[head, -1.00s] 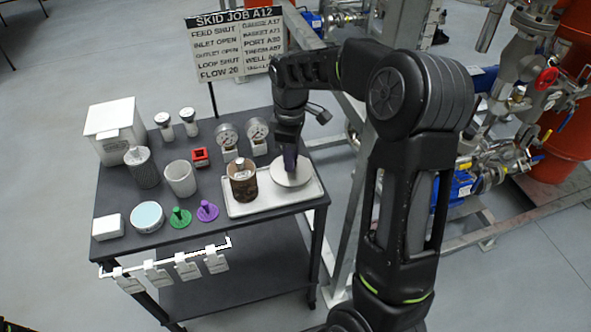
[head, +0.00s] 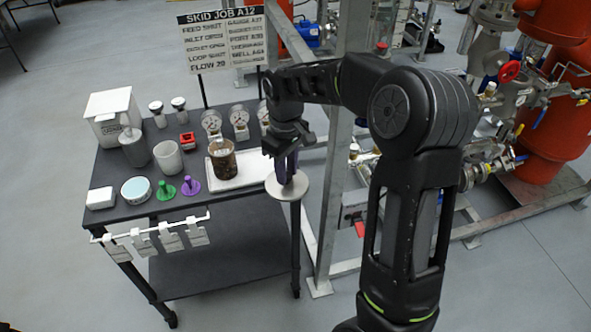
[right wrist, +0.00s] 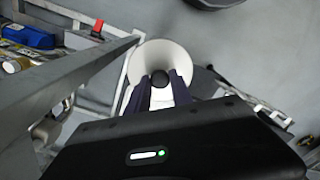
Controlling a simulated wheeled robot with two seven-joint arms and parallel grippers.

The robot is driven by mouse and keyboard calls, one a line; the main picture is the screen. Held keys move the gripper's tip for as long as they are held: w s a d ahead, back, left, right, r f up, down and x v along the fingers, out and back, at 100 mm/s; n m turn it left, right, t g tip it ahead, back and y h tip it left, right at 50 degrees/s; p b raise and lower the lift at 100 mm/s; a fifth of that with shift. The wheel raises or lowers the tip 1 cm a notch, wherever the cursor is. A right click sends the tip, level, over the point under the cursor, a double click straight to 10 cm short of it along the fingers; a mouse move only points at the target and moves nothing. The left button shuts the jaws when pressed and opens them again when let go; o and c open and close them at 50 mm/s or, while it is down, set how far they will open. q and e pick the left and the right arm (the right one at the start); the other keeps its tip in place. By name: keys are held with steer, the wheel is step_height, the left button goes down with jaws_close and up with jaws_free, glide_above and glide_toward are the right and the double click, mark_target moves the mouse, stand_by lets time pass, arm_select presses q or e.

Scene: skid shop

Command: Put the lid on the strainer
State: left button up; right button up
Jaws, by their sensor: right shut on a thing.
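The lid (head: 288,192) is a round pale disc with a dark knob, held level at the right end of the cart. My right gripper (head: 286,174) is above it, shut on its knob. The right wrist view shows the lid (right wrist: 183,55) with the fingers (right wrist: 160,88) on either side of the knob. I cannot pick out the strainer's open body for certain among the pipework at the right. My left gripper is not in view.
A light tray (head: 249,172) on the dark cart holds a brown, dirty basket (head: 222,160). Gauges, cups and coloured plugs stand on the cart. A grey frame post (head: 336,185) stands close right of the lid. Red vessels (head: 550,130) and valves are further right.

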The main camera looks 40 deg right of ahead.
steer(key=w+a+r+m, duration=0.1)
steer(key=a+r, duration=0.1)
steer(key=a, duration=0.5)
steer(key=w+a+r+m, duration=0.1)
steer(key=a+r+m, duration=0.1)
steer(key=a, duration=0.5)
steer(key=shift+w+a, duration=0.2)
steer(key=shift+w, duration=0.2)
steer(key=shift+r, duration=0.1)
